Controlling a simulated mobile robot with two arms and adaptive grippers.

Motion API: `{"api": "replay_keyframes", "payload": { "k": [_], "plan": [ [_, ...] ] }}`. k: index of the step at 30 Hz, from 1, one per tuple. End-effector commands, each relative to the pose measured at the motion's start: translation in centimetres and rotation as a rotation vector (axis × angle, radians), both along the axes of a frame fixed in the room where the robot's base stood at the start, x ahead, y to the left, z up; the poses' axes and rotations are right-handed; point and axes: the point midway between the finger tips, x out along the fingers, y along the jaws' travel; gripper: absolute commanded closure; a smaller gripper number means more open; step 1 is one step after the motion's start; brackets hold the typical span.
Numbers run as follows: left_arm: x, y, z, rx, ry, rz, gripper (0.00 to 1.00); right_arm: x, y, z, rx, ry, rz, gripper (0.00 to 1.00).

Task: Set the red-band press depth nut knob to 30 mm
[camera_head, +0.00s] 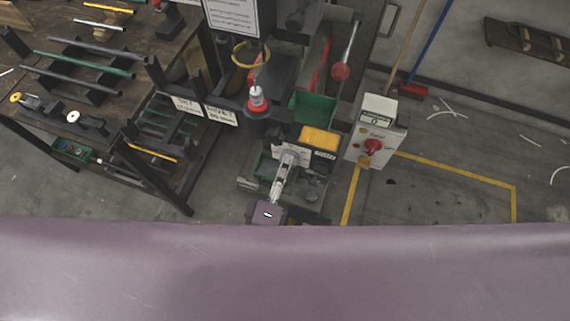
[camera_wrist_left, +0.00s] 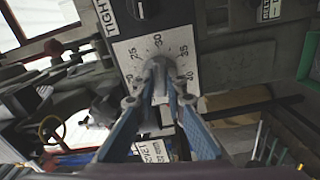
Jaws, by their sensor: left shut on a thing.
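The press with the red band (camera_head: 257,108) stands at the middle of the head view. My left gripper (camera_wrist_left: 158,72) is shut on the grey depth nut knob in front of this plate. The fingers hide most of the knob, and I cannot read its pointer. In the head view my left gripper (camera_head: 289,157) reaches the press front from below. My right gripper is not in view.
A black knob (camera_wrist_left: 146,8) beside a "TIGHT" label sits just above the dial. A control box (camera_head: 375,138) with a red knob stands to the right of the press. A workbench with rods (camera_head: 85,60) is at left. Yellow-lined floor (camera_head: 450,190) lies clear at right.

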Motion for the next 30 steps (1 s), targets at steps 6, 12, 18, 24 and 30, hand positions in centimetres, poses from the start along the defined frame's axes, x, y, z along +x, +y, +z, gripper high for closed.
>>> {"api": "replay_keyframes", "payload": {
  "k": [6, 12, 18, 24, 30],
  "plan": [
    [-0.2, -0.1, -0.3, 0.003, 0.007, -0.004, 1.0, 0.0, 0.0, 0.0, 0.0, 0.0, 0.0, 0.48],
    [-0.1, 0.0, -0.2, 0.004, 0.005, -0.002, 0.71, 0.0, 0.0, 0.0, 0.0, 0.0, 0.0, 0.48],
    [-0.1, 0.0, -0.1, 0.003, 0.002, -0.002, 0.71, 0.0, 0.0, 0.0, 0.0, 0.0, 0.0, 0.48],
    [-1.2, 0.4, -0.2, 0.003, 0.003, -0.001, 0.71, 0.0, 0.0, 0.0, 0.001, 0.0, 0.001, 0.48],
    [-5.1, 1.6, -0.2, 0.004, 0.006, -0.003, 0.71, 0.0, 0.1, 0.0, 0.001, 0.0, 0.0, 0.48]
  ]
}}
